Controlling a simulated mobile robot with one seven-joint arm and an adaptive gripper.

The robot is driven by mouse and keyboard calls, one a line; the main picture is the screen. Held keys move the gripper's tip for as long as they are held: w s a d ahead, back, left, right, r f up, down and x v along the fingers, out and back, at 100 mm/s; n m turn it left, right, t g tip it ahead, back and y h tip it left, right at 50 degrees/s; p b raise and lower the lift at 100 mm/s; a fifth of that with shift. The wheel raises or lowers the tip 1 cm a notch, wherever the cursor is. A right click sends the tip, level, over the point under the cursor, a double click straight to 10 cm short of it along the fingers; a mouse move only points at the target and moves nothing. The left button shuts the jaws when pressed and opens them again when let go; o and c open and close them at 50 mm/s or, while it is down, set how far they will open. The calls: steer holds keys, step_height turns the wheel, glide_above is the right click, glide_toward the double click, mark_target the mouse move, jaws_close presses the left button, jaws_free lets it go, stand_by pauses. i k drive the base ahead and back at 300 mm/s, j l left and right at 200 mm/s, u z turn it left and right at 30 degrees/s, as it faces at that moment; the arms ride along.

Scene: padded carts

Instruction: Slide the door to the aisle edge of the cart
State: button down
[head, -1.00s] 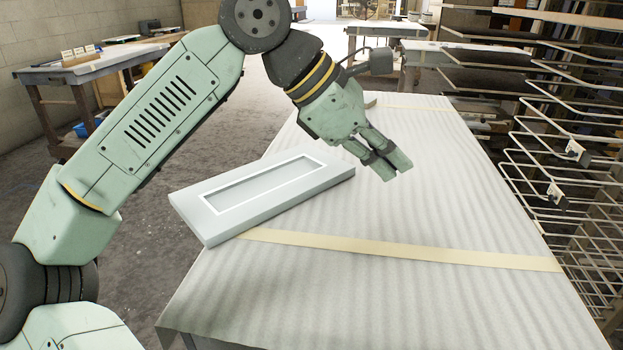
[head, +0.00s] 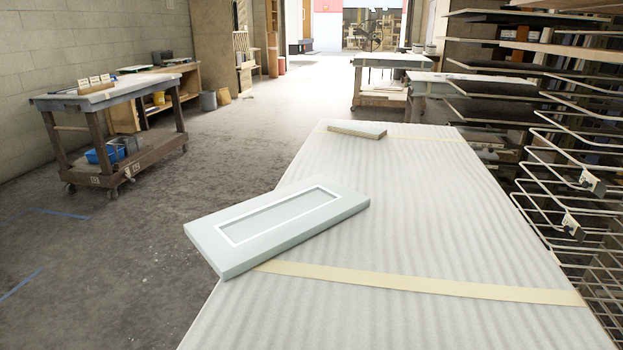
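The door (head: 278,223) is a pale grey-white panel with a recessed centre framed in white. It lies flat and askew on the padded cart (head: 430,228). Its left end sticks out past the cart's left edge, over the floor. The cart top is covered in rippled white padding. My gripper and arm are out of the picture now, and nothing touches the door from above.
A small pale block (head: 357,129) lies at the cart's far end. A wire drying rack (head: 575,190) stands close along the right. The concrete aisle floor (head: 130,255) on the left is open. A wheeled workbench (head: 108,125) stands further back left.

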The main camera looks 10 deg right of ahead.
mark_target(235, 240)
steer(key=j+u, duration=0.3)
steer(key=i+j+u, duration=0.1)
steer(key=j+u, duration=0.2)
steer(key=i+j+u, duration=0.25)
steer(key=j, duration=0.3)
steer(key=i+j+u, duration=0.3)
steer(key=i+j+z, duration=0.3)
steer(key=i, duration=0.3)
steer(key=i+j+z, duration=0.25)
steer(key=i+j, duration=0.25)
steer(key=i+l+z, duration=0.1)
steer(key=i+z, duration=0.55)
steer(key=z, duration=0.15)
steer(key=i+z, duration=0.4)
steer(key=k+j, duration=0.05)
